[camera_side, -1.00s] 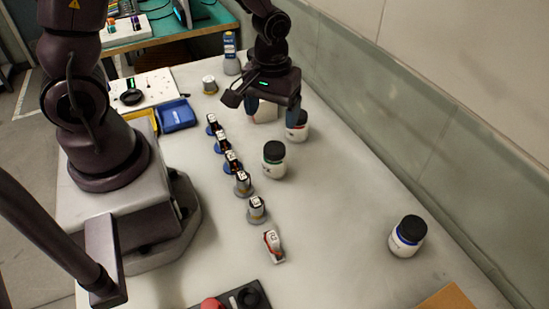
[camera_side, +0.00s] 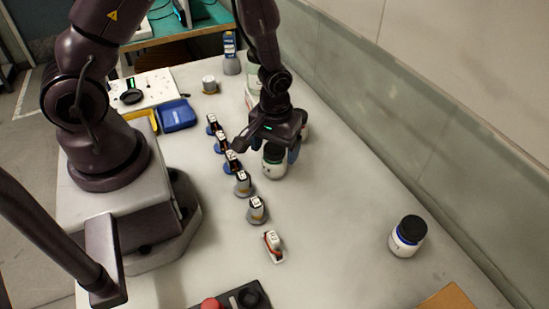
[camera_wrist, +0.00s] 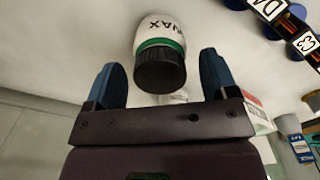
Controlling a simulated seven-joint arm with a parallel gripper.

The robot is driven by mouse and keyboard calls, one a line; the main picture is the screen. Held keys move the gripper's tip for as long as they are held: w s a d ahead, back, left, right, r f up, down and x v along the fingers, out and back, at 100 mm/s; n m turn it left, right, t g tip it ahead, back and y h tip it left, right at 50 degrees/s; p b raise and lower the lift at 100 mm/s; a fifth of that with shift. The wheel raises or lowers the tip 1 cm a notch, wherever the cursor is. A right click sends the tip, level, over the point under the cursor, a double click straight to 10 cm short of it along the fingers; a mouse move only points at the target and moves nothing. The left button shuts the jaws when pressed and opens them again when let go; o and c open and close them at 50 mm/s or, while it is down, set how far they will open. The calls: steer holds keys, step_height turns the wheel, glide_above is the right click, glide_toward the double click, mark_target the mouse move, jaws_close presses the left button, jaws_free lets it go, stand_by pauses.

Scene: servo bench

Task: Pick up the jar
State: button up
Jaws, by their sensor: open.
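A white jar with a black lid and a green band (camera_side: 274,170) stands on the bench in the side view, partly hidden under my gripper (camera_side: 275,147). In the wrist view the same jar (camera_wrist: 161,45) shows its lid and the letters "WAX". My gripper (camera_wrist: 160,76) is open, with one blue finger on each side of the lid in that view. I cannot tell whether the fingers reach down around the jar or are still above it. Another white jar with a black lid and blue band (camera_side: 407,237) stands apart at the right.
A row of small labelled parts on round stands (camera_side: 231,162) runs close left of the green-banded jar. A red-and-white part (camera_side: 273,246) lies in front. A blue bin (camera_side: 177,115) is at the left. Other containers behind my gripper are mostly hidden. Bench between the two jars is clear.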

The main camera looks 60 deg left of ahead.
steer(key=c, duration=1.1)
steer(key=shift+o, duration=0.2)
